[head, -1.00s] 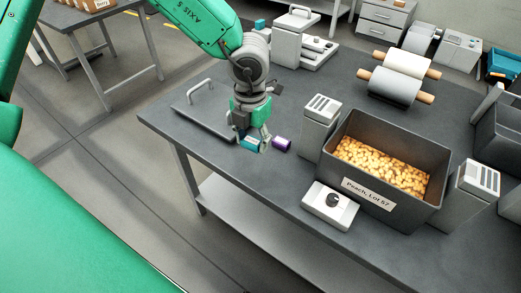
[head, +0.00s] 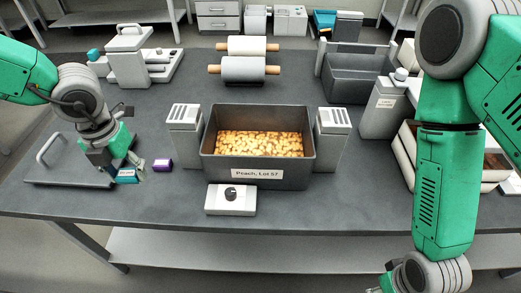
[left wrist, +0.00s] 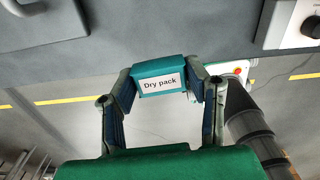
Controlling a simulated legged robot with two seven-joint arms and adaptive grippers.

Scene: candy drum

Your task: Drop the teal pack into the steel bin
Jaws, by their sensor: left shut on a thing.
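The teal pack (head: 127,176) is a small block with a white label. In the left wrist view it reads "Dry pack" (left wrist: 158,80). My left gripper (head: 122,170) is shut on it, with a finger at each end, over the left part of the table; I cannot tell its height. In the left wrist view the gripper (left wrist: 160,82) shows the same hold. No container is marked as the steel bin. A dark, ribbed, tapering grey body (left wrist: 252,125) stands at lower right there; I cannot tell what it is.
A purple pack (head: 162,164) lies just right of the teal one. A grey tub (head: 209,160) of peach candies stands mid-table between two grey posts, behind a white knob box (head: 231,199). A dark open container (head: 350,92) is at back right. A handled plate (head: 70,176) lies left.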

